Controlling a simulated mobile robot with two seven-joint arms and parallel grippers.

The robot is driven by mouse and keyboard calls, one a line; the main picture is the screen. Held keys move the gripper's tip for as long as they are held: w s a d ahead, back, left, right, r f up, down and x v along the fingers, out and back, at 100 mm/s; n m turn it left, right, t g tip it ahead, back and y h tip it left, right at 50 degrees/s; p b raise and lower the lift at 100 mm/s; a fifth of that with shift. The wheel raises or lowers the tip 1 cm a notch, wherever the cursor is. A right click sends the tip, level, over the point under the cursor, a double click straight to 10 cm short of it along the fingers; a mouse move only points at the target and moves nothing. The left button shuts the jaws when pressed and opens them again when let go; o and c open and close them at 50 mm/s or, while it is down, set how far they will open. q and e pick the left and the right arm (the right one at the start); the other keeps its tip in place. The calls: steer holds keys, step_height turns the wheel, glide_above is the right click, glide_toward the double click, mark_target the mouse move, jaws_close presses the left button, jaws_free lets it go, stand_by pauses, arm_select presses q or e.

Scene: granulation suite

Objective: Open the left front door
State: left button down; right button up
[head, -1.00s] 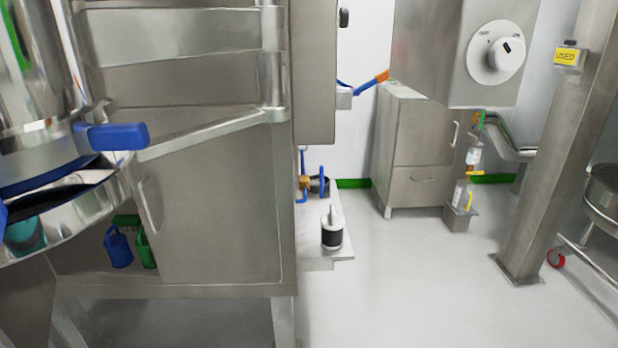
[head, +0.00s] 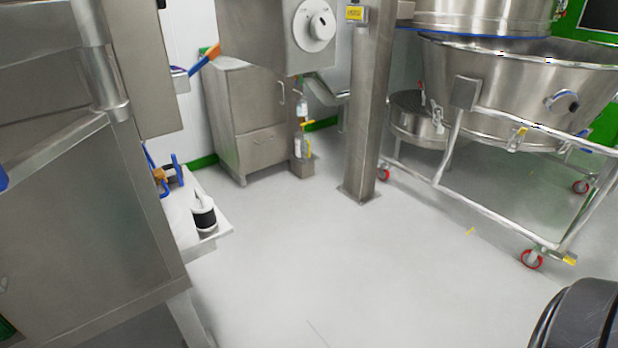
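A steel cabinet (head: 150,295) fills the left side of the head view. Its flat front panel (head: 80,220) appears closed, and only a trace of its handle shows at the left picture edge. The rest of the cabinet front lies out of view to the left, so I cannot tell which panel is the left front door. Neither of my grippers is in view.
A low white ledge with a black-and-white cylinder (head: 203,213) juts out beside the cabinet. A smaller steel cabinet (head: 245,120), a steel post (head: 365,120) and a wheeled bowl frame (head: 480,212) stand behind. The middle floor is clear.

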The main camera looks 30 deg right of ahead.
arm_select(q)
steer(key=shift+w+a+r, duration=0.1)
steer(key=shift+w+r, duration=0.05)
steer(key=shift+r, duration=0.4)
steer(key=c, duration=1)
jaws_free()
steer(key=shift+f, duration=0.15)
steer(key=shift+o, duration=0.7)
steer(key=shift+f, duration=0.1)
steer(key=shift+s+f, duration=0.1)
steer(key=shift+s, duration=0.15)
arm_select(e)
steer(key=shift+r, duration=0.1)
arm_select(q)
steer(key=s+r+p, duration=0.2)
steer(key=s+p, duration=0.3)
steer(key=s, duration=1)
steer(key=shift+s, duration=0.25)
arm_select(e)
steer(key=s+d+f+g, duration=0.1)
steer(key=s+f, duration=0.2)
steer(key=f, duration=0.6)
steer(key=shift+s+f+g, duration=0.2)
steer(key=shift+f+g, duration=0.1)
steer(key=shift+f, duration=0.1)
